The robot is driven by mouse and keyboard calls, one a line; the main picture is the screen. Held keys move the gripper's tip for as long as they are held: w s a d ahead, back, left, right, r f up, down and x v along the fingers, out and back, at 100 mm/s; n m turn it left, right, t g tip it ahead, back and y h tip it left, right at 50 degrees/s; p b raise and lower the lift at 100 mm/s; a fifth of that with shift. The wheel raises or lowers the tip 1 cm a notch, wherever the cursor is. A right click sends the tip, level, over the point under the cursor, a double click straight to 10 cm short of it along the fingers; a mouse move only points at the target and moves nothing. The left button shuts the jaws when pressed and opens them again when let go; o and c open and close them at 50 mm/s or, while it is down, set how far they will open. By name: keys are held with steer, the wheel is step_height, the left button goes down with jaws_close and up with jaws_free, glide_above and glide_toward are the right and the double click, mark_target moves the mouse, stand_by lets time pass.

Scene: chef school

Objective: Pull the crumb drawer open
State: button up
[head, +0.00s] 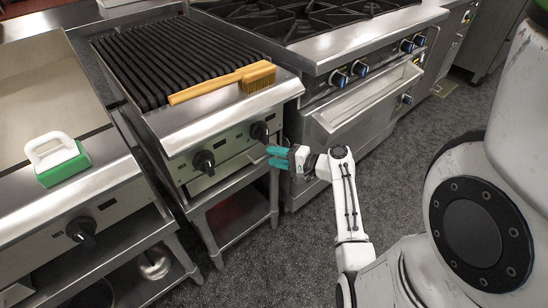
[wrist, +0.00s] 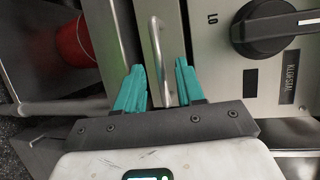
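The crumb drawer (head: 230,166) is the flat steel front below the knobs of the ribbed grill; it looks shut. Its slim metal bar handle (wrist: 156,48) shows in the wrist view. My gripper (head: 279,157), with teal fingers, is at the right end of the drawer front. In the wrist view my gripper (wrist: 160,66) is open, one finger on each side of the bar. The bar's end lies between the fingers, with gaps visible beside it. I cannot tell the exact depth of the fingers around the bar. In the head view the handle is hard to make out.
A black knob (wrist: 276,28) is close right of my gripper in the wrist view. A wooden brush (head: 222,83) lies on the grill's front ledge. A white-handled scrubber (head: 57,157) sits on the griddle at left. A red bucket (wrist: 76,40) stands below. An oven door handle (head: 374,98) is at right.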

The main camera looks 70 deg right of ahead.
steer(key=shift+w, duration=0.5)
jaws_close()
stand_by(0.4)
